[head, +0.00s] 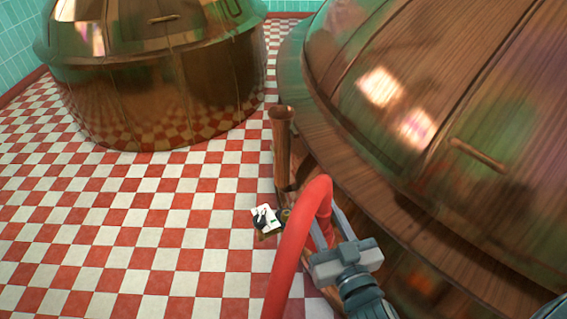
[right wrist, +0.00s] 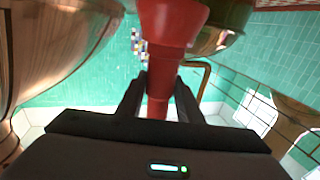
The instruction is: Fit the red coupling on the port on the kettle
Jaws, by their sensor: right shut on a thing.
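My right gripper (head: 331,221) is at the lower middle of the head view, beside the large kettle (head: 400,110). It is shut on a red piece, which arches from a red hose (head: 288,265) in the head view. In the right wrist view the fingers (right wrist: 160,92) close around the red coupling (right wrist: 168,35), which widens away from the gripper. A small dark round fitting (head: 285,214) shows just left of the hose, low at the kettle's side; I cannot tell whether it is the port. Any contact between coupling and kettle is hidden. My left gripper is not in view.
An upright copper pipe (head: 282,150) stands at the large kettle's edge, close to the hose. A white and black item (head: 265,218) sits below it. A second kettle (head: 150,90) stands at the back left. The red and white tiled floor (head: 120,230) between is clear.

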